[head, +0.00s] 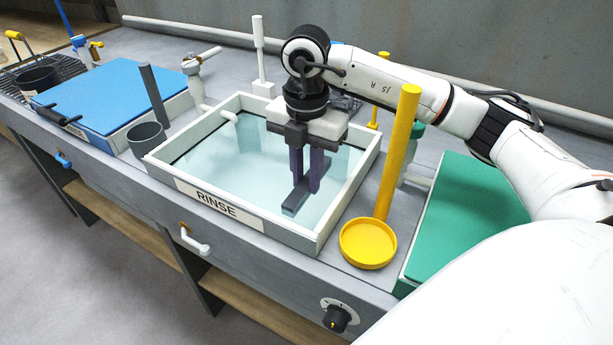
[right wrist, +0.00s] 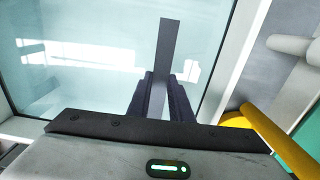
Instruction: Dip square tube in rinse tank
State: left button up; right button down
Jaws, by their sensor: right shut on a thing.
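The rinse tank (head: 317,240) is a white-rimmed rectangular basin with a "RINSE" label and pale clear liquid; its liquid (right wrist: 85,50) also fills much of the right wrist view. My right gripper (head: 304,185) reaches down over the right part of the tank, inside its rim. It is shut on the square tube (head: 295,200), a dark grey bar held level between the fingers. In the right wrist view the tube (right wrist: 166,45) extends forward from between the fingers (right wrist: 165,100). I cannot tell how deep the tube sits in the liquid. My left gripper is not in view.
A yellow post (head: 398,150) with a round yellow dish (head: 368,243) stands right of the tank, beside a green lid (head: 475,210). Left are a dark cup (head: 147,139), a grey rod (head: 154,95) and a blue lid (head: 105,95). A white tap (head: 195,85) stands behind.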

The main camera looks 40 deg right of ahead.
notch_tip(320, 180, up, 2)
jog(key=shift+r+p, duration=0.15)
jog(key=shift+p, duration=0.5)
notch_tip(320, 180, up, 4)
jog(key=p, duration=0.3)
jog(key=shift+r, duration=0.1)
jog(key=shift+r+p, duration=0.85)
jog(key=shift+p, duration=0.05)
pick_arm(q)
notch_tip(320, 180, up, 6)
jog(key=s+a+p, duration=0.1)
jog(key=p, duration=0.1)
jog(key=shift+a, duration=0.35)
pick_arm(e)
notch_tip(320, 180, up, 3)
jog(key=shift+f, duration=0.2)
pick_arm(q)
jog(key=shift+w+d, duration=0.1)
